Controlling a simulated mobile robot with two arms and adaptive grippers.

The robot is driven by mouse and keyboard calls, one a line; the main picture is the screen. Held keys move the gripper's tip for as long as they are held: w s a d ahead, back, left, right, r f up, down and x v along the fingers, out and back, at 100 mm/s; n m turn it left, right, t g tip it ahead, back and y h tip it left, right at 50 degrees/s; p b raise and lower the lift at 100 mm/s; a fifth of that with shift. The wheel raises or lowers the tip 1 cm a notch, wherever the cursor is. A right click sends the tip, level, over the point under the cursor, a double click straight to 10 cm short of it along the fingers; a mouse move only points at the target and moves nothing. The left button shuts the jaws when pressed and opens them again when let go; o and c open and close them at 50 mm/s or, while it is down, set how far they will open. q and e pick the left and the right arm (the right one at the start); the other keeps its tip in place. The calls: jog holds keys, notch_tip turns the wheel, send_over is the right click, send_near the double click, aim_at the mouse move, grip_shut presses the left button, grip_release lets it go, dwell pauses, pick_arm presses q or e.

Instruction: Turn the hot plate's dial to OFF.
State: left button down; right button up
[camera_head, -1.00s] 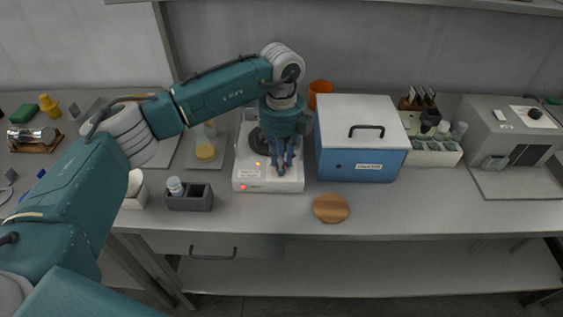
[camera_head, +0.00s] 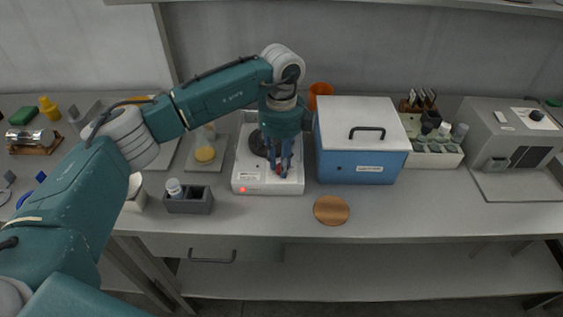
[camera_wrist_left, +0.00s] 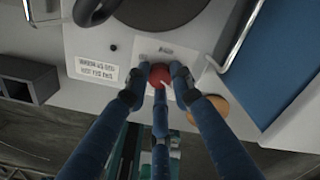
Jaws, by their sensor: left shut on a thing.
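The hot plate (camera_head: 245,180) is a white box on the bench with a dark round heating plate (camera_head: 257,143) on top and a red light at its front left. Its dial (camera_wrist_left: 159,75) is a red knob with a pale pointer line, seen in the left wrist view. My left gripper (camera_head: 281,168) points down over the front right of the hot plate. Its blue fingers are closed around the dial, also seen in the left wrist view (camera_wrist_left: 158,84). The fingers partly hide the dial's markings, so I cannot read its setting. My right gripper is not in view.
A blue box with a white lid (camera_head: 362,150) stands close on the right of the hot plate. A dark block with a vial (camera_head: 189,200) is on the left. A brown round disc (camera_head: 331,210) lies front right. The front bench strip is mostly clear.

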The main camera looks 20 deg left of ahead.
pick_arm(q)
jog(key=shift+w+r, duration=0.1)
jog(key=c, duration=1.5)
grip_release()
notch_tip(320, 180, up, 12)
jog(key=shift+f, duration=0.1)
